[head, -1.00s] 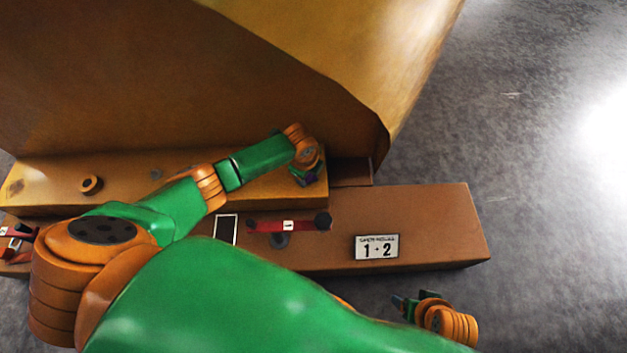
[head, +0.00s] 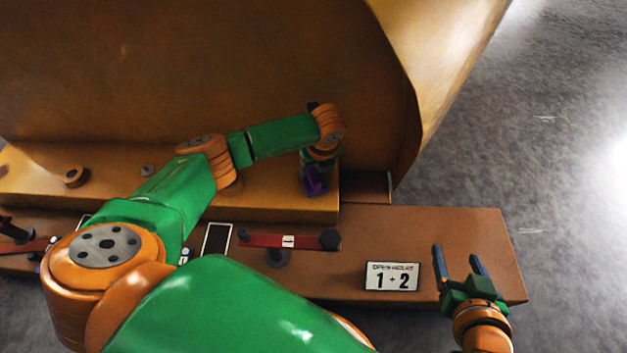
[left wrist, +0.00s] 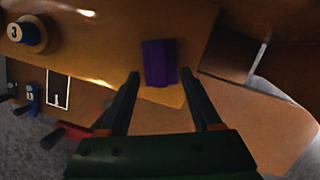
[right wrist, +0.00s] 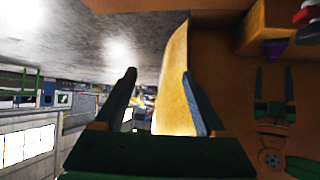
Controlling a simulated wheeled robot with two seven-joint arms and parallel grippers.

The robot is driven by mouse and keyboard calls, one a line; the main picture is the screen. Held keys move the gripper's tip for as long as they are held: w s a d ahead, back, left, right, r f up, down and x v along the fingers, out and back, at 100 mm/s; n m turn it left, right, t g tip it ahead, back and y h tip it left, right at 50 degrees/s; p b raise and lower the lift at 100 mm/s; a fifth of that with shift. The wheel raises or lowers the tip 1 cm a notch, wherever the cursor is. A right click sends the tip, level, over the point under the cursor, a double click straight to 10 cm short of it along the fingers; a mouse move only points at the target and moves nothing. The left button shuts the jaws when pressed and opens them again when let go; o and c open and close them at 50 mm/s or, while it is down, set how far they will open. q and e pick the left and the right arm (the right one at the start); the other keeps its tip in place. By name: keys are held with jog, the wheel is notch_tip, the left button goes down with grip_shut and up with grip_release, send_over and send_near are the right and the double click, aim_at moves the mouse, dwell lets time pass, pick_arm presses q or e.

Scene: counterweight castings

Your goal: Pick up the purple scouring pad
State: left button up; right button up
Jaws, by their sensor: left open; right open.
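The purple scouring pad (head: 314,179) is a small block on the upper tan ledge, near its right end, just below my left gripper in the head view. In the left wrist view the pad (left wrist: 159,62) lies between and ahead of the fingertips of my left gripper (left wrist: 160,74), which is open and empty. Whether the fingers touch it cannot be told. My right gripper (head: 457,254) is open and empty over the right end of the lower ledge, its fingers pointing up the picture. A purple block, apparently the pad, shows in the right wrist view (right wrist: 275,47).
A tall tan casting wall (head: 220,70) rises behind the ledge. A round knob (head: 76,176) sits at the left. Open floor lies right.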

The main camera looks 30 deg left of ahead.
aim_at(314, 174)
pick_arm(q)
jog(key=shift+w+a+f+b, duration=0.1)
jog(key=shift+f+b, duration=0.35)
jog(key=shift+f, duration=0.25)
jog(key=shift+a+f+b, duration=0.1)
jog(key=shift+f+b, duration=0.35)
jog(key=shift+f, duration=0.05)
jog(key=shift+b+x, duration=0.7)
jog(key=shift+x, duration=0.35)
grip_shut()
pick_arm(e)
jog(key=a+r+n+t+y, duration=0.1)
jog(key=a+r+t+y, duration=0.2)
jog(key=r+t, duration=1)
notch_tip(314, 174, up, 9)
jog(key=shift+w+f+n+y, duration=0.2)
jog(key=shift+n+y, duration=0.1)
jog(key=shift+y, duration=0.8)
